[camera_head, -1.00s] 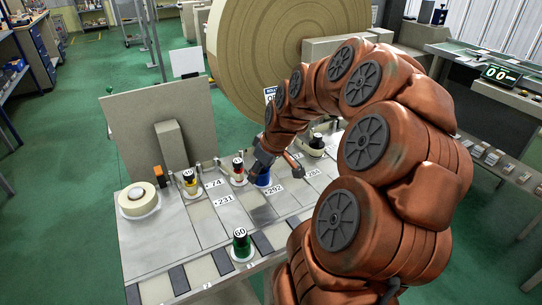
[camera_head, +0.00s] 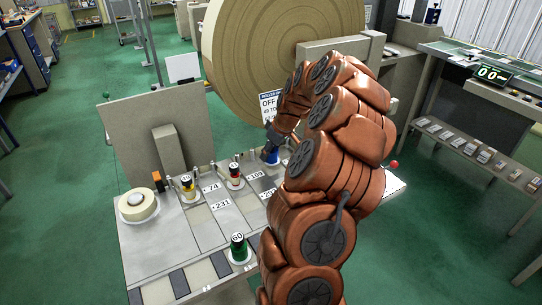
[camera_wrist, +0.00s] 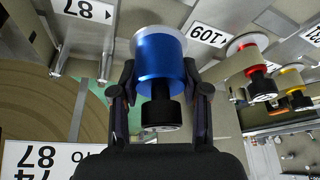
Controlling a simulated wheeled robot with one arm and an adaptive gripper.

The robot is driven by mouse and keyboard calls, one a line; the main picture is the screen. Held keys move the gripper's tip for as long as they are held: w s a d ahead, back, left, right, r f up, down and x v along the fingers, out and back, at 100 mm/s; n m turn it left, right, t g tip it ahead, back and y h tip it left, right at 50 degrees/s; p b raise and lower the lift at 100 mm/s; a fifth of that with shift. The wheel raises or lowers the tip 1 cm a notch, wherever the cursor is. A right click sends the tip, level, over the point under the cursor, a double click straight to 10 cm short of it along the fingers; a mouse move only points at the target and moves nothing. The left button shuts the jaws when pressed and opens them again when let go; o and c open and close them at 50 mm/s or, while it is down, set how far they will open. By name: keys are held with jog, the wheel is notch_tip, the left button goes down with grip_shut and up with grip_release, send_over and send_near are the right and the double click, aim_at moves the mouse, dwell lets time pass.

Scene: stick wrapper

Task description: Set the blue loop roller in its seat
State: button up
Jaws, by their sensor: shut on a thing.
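The blue roller (camera_wrist: 160,62) has a black knob (camera_wrist: 161,113) at its near end in the wrist view. A pale disc (camera_wrist: 150,33) shows at its far end; I cannot tell whether it belongs to the roller or lies beneath it. My gripper (camera_wrist: 158,92) is shut on the blue roller, one finger on each side. The roller's seat is not clearly identifiable.
A red roller (camera_head: 235,175) and a yellow roller (camera_head: 188,187) stand in a row left of my gripper. A green roller (camera_head: 239,248) stands at the front. A cream roll (camera_head: 138,205) lies at the left. A huge wound roll (camera_head: 245,60) is behind the table.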

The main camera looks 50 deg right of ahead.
aim_at(271, 158)
jog(key=shift+w+d, duration=0.2)
jog(key=shift+d, duration=0.35)
jog(key=shift+f+p, duration=0.8)
jog(key=shift+f, duration=0.95)
jog(key=shift+f, duration=0.15)
jog(key=o, duration=1.2)
jog(key=shift+s+r, duration=0.15)
jog(key=shift+r, duration=0.5)
jog(key=b+v, duration=0.2)
jog(key=v, duration=0.9)
jog(key=shift+b, duration=0.35)
